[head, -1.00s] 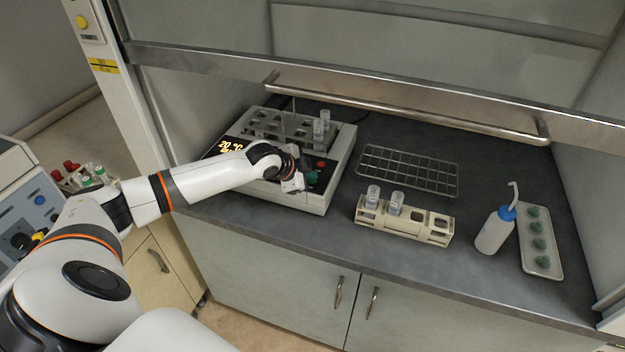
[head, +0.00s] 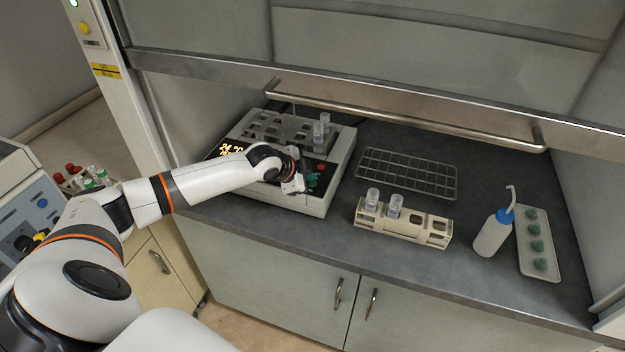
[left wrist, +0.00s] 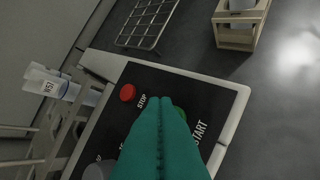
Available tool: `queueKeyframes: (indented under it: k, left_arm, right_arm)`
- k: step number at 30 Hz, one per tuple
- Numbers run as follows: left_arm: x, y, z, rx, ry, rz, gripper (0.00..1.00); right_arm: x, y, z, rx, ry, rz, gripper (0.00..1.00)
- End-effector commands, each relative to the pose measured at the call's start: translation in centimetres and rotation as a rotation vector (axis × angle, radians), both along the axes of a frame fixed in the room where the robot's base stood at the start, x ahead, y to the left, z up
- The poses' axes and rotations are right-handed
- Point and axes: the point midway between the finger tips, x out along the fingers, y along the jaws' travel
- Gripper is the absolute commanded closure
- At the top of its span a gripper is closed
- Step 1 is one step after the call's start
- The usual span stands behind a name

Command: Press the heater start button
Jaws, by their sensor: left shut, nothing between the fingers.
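The heater (head: 340,163) is a pale box with a dark control panel, standing at the left of the fume hood worktop. In the left wrist view, the green start button (left wrist: 181,113) lies beside the word START, mostly hidden behind my fingers. A red button (left wrist: 127,92) beside the word STOP is clear of them. My left gripper (head: 305,182) is over the front right of the panel; its shut, empty teal fingers (left wrist: 160,106) reach to the green button. I cannot tell whether they touch it. A lit display (head: 233,150) seems to read about 24 °C. My right gripper is out of view.
Capped vials (head: 320,132) stand in the heater's back. A wire rack (head: 408,172), a beige vial holder (head: 420,228), a wash bottle (head: 492,235) and a tray of green items (head: 524,262) are to the right. The sash handle (head: 400,112) crosses above.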

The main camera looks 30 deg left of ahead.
Motion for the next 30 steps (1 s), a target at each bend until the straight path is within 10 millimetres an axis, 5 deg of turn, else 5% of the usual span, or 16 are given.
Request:
queueKeyframes:
  k: [14, 30]
  left_arm:
    - [0.0, 0.0, 0.8, 0.000, -0.001, 0.000, 1.00]
    - [0.0, 0.0, 5.7, 0.000, -0.001, 0.000, 1.00]
  right_arm:
    - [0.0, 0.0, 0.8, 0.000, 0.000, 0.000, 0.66]
    - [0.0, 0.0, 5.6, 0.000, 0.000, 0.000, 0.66]
